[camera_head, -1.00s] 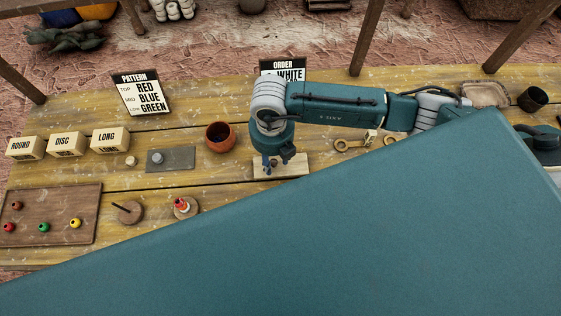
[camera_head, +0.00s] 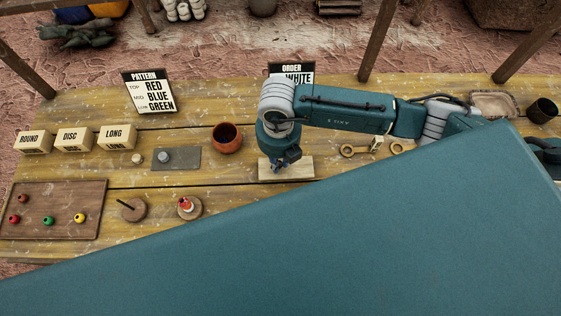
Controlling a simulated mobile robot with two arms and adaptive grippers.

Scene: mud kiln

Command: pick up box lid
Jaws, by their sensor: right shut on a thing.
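A pale flat wooden piece (camera_head: 302,168), which looks like the box lid, lies at the middle of the yellow plank table. My right gripper (camera_head: 281,165) points down over its middle and is shut; the fingers hide what is between them. The piece seems to be at table level; I cannot tell if it is lifted. My left gripper is not in view.
An orange pot (camera_head: 226,139) stands left of the gripper. A grey slab (camera_head: 187,158), labelled boxes (camera_head: 74,140) and a bead tray (camera_head: 56,228) are farther left. Brass-coloured rings (camera_head: 347,151) lie to the right. An order sign (camera_head: 292,70) stands behind my arm.

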